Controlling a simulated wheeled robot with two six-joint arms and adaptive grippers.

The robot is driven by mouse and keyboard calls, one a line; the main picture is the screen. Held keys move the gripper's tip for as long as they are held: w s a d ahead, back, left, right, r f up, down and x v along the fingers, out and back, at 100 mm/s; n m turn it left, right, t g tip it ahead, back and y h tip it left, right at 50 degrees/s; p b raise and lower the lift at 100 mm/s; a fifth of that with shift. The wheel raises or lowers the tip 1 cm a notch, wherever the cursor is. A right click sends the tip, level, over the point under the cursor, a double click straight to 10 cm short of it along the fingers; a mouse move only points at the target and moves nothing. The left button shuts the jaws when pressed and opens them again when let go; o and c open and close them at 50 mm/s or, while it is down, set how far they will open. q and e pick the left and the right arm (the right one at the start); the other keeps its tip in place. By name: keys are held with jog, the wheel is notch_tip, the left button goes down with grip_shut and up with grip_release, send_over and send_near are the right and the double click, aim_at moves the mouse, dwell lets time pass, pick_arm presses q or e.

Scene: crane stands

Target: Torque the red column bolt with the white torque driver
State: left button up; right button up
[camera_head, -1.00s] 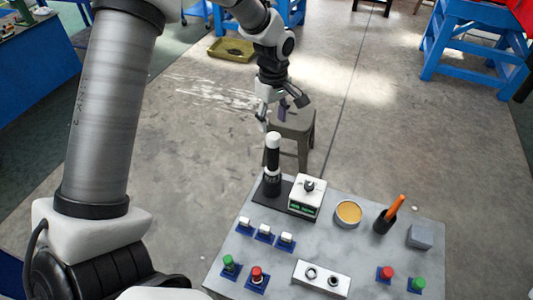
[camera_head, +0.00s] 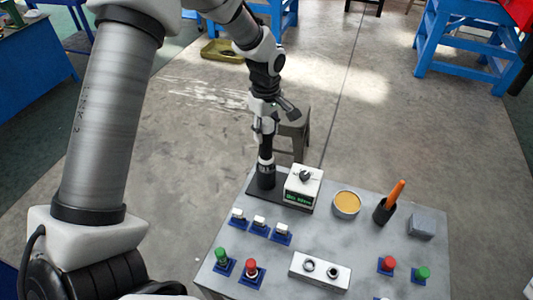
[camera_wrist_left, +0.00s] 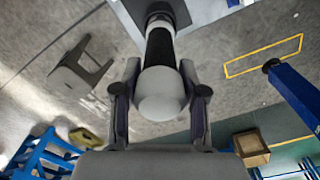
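The white torque driver, with a black lower body (camera_head: 266,175), stands upright on a dark base plate beside a white box. In the left wrist view its white rounded top (camera_wrist_left: 160,95) lies between my fingers. My left gripper (camera_head: 264,142) is around the driver's upper part, fingers apart on either side. I see no clear grip, and the head view hides the driver's top behind the gripper. Two red-capped bolts stand on blue bases: one at the front left (camera_head: 251,268) and one at the right (camera_head: 388,264). I cannot tell which is the column bolt. My right gripper is out of view.
Green-capped pieces (camera_head: 221,256) stand by the red ones. The grey table also holds a white box with a green display (camera_head: 303,187), a round tin (camera_head: 346,204), an orange-handled tool in a black cup (camera_head: 389,205) and a white block with two rings (camera_head: 320,268). A stool (camera_head: 295,130) stands behind.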

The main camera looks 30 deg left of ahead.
pick_arm(q)
grip_shut()
jog(key=shift+r+p, duration=4.9)
jog(key=shift+r, duration=0.85)
